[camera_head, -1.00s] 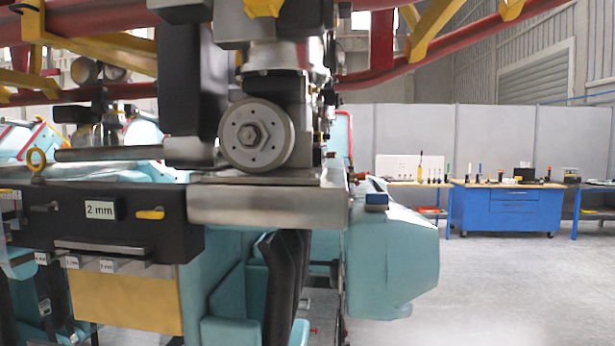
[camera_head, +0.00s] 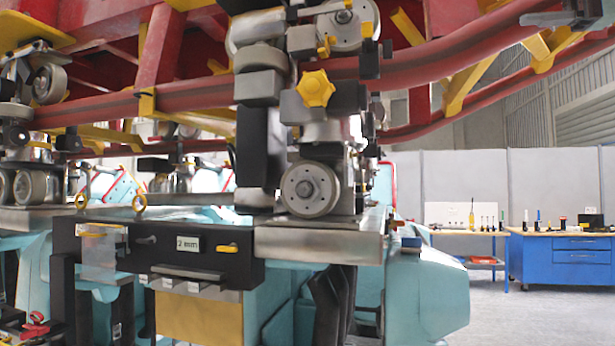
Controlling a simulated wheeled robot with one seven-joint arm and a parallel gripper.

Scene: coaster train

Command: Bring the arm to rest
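A dark grey part, cut off by the top right edge of the head view, looks like my gripper (camera_head: 548,18). It shows in front of the red rail, with a flat tip pointing left. Its fingers cannot be made out, so I cannot tell whether it is open or shut, or whether it holds anything. The rest of my arm is out of view.
A coaster train wheel assembly (camera_head: 310,189) with a yellow star knob (camera_head: 316,89) stands at the centre. Red track rails (camera_head: 430,62) cross above. A black block labelled 2 mm (camera_head: 135,250) is lower left. A blue workbench (camera_head: 570,262) stands right, beyond clear floor.

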